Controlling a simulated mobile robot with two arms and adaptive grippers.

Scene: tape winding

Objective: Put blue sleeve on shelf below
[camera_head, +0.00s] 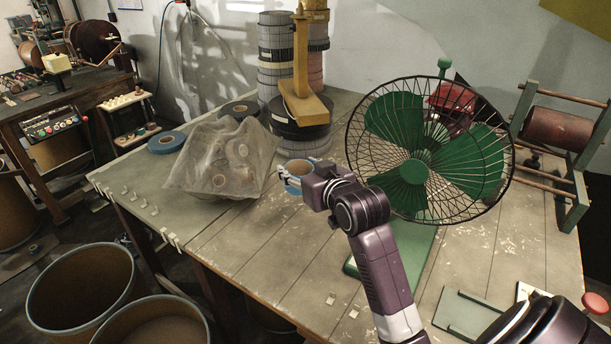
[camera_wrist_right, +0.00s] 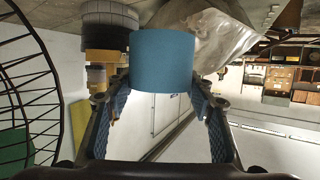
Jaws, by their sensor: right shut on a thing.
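The blue sleeve (camera_head: 293,184) is a short blue ring with a tan inside. My right gripper (camera_head: 304,181) is shut on it and holds it above the workbench, between the plastic-covered heap and the green fan. In the right wrist view the blue sleeve (camera_wrist_right: 162,62) sits between the two fingertips of my right gripper (camera_wrist_right: 163,86), its smooth side facing the camera. My left gripper is not in view. I cannot make out a shelf under the workbench; the underside is dark and mostly hidden.
The workbench (camera_head: 235,232) has a clear front-left area with small clips along its edge. A caged green fan (camera_head: 415,172) stands right of my gripper. A plastic-covered heap (camera_head: 222,158), a blue roll (camera_head: 166,142) and stacked rolls (camera_head: 275,55) are behind. Round bins (camera_head: 82,287) stand on the floor.

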